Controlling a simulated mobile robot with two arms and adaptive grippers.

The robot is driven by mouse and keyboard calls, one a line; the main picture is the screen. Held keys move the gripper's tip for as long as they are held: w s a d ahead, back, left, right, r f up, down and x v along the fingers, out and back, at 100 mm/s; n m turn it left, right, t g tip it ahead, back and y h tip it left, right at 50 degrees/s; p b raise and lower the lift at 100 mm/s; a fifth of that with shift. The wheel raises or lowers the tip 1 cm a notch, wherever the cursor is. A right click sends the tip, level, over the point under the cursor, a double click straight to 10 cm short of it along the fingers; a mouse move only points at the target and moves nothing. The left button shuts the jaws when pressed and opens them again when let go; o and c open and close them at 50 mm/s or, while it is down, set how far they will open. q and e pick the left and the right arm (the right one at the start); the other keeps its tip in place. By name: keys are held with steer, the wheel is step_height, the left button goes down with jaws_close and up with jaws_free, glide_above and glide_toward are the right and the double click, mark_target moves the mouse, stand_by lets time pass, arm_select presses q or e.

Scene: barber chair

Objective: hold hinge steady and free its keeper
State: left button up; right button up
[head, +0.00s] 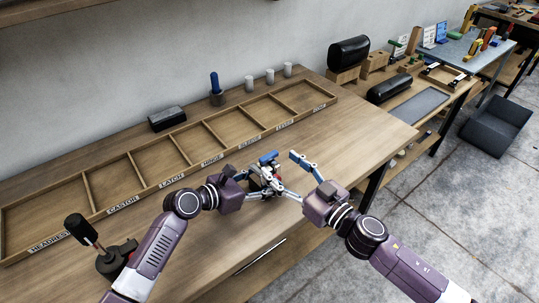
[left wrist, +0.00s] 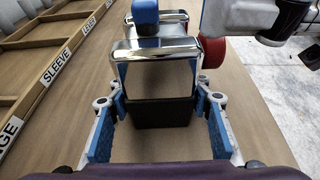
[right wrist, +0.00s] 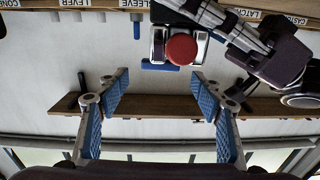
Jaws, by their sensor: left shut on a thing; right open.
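The hinge (head: 266,181) is a small chrome and black piece above the front middle of the bench. In the left wrist view its chrome frame and black body (left wrist: 155,112) sit between the fingers, with a blue cylinder (left wrist: 145,12) above and a red knob (left wrist: 211,52) at right. My left gripper (head: 258,187) is shut on the hinge. My right gripper (head: 284,171) is open and empty, just right of the hinge. In the right wrist view the red knob (right wrist: 182,49) faces me, beyond and above the open fingers (right wrist: 158,82). I cannot tell which part is the keeper.
A labelled wooden tray (head: 147,186) with empty compartments runs along the bench (head: 355,130). Behind it stand a black block (head: 167,118), a blue-handled tool (head: 215,88) and several pale cylinders (head: 269,76). A black-knobbed lever (head: 84,232) stands at front left. Bare bench lies to the right.

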mark_target(267, 154)
steer(key=x, duration=0.5)
steer(key=shift+w+a, duration=0.2)
steer(key=shift+c, duration=0.2)
steer(key=c, duration=1.2)
steer(key=shift+o, duration=0.2)
steer(key=shift+f+y, duration=0.1)
steer(key=shift+y, duration=0.2)
steer(key=n+g+y, duration=0.4)
steer(key=g, duration=0.1)
steer(key=shift+w+a, duration=0.15)
steer(key=shift+w, duration=0.25)
steer(key=shift+w+a+f+n+g+y, duration=0.15)
steer(key=shift+n+g+y, duration=0.2)
steer(key=shift+n+g, duration=0.55)
steer(key=shift+s+a+r+n+g+y, duration=0.15)
steer(key=shift+n+g+y, duration=0.4)
steer(key=shift+g, duration=0.7)
steer(key=shift+w+a+f+n+g+y, duration=0.1)
steer(key=shift+a+n+g+y, duration=0.1)
steer(key=shift+n+g, duration=0.75)
steer(key=shift+g, duration=0.6)
